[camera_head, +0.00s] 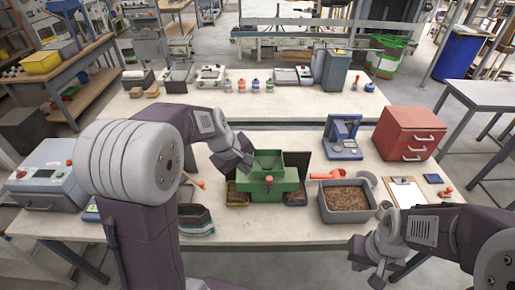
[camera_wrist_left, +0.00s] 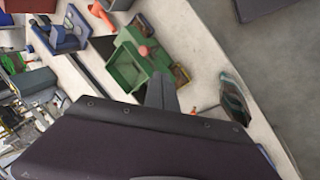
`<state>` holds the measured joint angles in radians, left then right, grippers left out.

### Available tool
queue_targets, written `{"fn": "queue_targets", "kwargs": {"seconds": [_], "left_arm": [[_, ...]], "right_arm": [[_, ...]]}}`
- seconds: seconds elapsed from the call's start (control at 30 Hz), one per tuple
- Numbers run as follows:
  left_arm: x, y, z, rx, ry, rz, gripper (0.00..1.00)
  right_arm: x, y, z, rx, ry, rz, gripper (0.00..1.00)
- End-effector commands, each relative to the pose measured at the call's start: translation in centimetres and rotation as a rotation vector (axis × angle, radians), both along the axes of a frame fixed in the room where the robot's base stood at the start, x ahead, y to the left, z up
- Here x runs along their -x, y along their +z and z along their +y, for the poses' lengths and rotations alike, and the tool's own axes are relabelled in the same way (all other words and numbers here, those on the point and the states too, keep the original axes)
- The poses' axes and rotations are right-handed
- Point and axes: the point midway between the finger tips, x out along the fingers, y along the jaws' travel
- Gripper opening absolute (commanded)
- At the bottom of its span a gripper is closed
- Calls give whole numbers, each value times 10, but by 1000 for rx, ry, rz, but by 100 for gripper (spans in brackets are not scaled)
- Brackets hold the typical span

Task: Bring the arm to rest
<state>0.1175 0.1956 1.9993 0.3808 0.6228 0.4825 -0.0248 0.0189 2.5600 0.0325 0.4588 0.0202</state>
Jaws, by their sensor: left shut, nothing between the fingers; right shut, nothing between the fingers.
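My left arm reaches from the left over the near table in the head view. Its gripper (camera_head: 243,143) is shut and empty, beside the upper left of the green bagger (camera_head: 268,180) with its square hopper. In the left wrist view the shut fingers (camera_wrist_left: 161,92) show close to the green bagger (camera_wrist_left: 130,62); I cannot tell whether they touch it. My right gripper (camera_head: 366,262) is shut and empty, low at the right, in front of the table's near edge. Part of the table behind my left arm is hidden.
A grey bin of brown pellets (camera_head: 347,201), an orange scoop (camera_head: 329,175), a blue scale (camera_head: 342,138), a red drawer cabinet (camera_head: 408,133) and a clipboard (camera_head: 405,191) stand right of the bagger. A stack of bags (camera_head: 195,220) lies left. Some tabletop (camera_head: 270,226) in front is bare.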

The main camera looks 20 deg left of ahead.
Motion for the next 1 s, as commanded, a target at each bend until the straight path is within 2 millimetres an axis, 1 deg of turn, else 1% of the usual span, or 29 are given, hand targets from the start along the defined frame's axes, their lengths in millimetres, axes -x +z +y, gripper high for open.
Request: {"fn": "queue_targets", "kwargs": {"seconds": [0.1,0.13,0.17,0.2,0.23,0.27,0.3,0.33,0.37,0.4,0.47,0.5,0.53,0.6,0.63,0.73,1.0], "left_arm": [[0,-1,0,0,-1,0,0],[0,-5,-2,0,-3,-1,0],[0,-12,-4,0,-9,-3,0],[0,-24,-9,-1,-22,-12,0],[6,-39,-15,-3,-39,-7,0],[18,-59,-21,-11,-62,11,0],[39,-85,-25,-37,-107,41,0],[55,-103,-27,-65,-155,62,0],[71,-120,-27,-97,-209,82,0],[92,-139,-25,-141,-291,108,0],[122,-163,-21,-204,-420,140,0],[140,-174,-17,-242,-507,159,0],[152,-180,-14,-268,-569,173,0],[174,-185,-6,-317,-708,196,0],[177,-187,-4,-337,-760,195,0],[172,-186,-3,-361,-824,172,0],[172,-186,-3,-360,-826,172,0]], "right_arm": [[0,-1,0,0,0,0,0],[0,-5,0,0,0,0,0],[0,-13,0,0,0,0,0],[0,-28,0,0,0,-1,0],[0,-43,0,0,0,-1,0],[0,-59,0,0,0,0,0],[0,-75,0,0,0,1,0],[0,-84,0,0,0,1,0],[0,-92,0,0,0,1,0],[0,-100,0,0,0,1,0],[0,-108,0,0,0,1,0],[0,-110,0,0,0,1,0],[0,-110,0,0,0,0,0],[0,-103,0,0,0,0,0],[0,-102,0,0,0,0,0],[0,-102,0,0,0,0,0],[0,-102,0,0,0,0,0]]}}
